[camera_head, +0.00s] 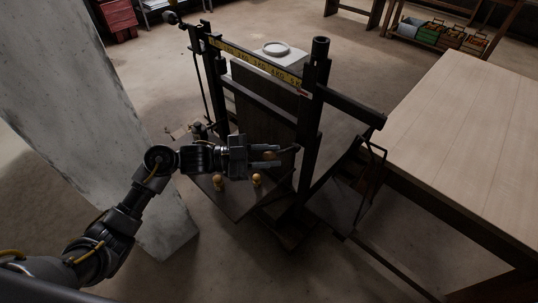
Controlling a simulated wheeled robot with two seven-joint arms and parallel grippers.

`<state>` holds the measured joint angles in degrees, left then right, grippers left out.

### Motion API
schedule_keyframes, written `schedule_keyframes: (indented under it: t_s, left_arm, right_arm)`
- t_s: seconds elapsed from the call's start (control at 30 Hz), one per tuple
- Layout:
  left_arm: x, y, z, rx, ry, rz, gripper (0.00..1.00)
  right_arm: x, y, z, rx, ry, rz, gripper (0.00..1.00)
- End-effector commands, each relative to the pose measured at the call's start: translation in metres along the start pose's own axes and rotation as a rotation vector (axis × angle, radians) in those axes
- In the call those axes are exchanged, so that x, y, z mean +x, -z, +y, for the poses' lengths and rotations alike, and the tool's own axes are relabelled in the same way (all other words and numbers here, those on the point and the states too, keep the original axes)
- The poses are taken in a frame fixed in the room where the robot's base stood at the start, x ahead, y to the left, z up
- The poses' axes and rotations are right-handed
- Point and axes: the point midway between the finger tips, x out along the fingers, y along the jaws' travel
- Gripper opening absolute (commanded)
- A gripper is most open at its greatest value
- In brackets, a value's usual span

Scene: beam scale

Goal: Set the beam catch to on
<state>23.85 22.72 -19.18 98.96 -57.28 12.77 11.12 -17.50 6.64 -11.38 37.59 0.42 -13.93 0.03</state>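The beam scale is a dark metal frame with a yellow graduated beam (260,62) across its top. I cannot make out the beam catch or its setting for certain. My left gripper (277,156) is in front of the frame's middle, pointing right toward the right post (312,120). Its two fingers look parted, with nothing clearly held between them. A small curved dark piece (291,149) shows just past the fingertips; whether they touch it is unclear. My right gripper is out of view.
Brass weights (257,180) stand on a dark shelf below my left gripper. A wooden table (470,130) fills the right side, and a concrete pillar (95,120) stands at left. A round white dish (276,48) shows behind the beam. Crates (428,34) lie at the back right.

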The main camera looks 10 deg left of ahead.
Motion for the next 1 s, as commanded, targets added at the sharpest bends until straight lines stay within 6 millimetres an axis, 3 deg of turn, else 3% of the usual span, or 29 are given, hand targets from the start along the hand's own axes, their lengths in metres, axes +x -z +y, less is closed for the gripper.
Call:
schedule_keyframes:
  t_s: [0.1,0.33,0.47,0.8,1.0]
  left_arm:
    - [0.000,0.000,0.000,0.000,0.000,0.000,0.00]
    - [0.000,0.001,-0.001,-0.003,-0.001,-0.004,0.00]
    - [0.001,0.007,-0.005,-0.020,-0.009,-0.022,0.00]
    - [0.012,0.029,-0.027,-0.160,-0.073,-0.165,0.00]
    - [0.022,0.035,-0.040,-0.259,-0.119,-0.265,0.00]
  right_arm:
    - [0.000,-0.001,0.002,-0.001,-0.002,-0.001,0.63]
    - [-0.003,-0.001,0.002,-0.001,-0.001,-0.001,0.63]
    - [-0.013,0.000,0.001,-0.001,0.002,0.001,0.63]
    - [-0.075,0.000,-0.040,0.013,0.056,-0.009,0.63]
    - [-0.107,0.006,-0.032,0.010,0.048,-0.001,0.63]
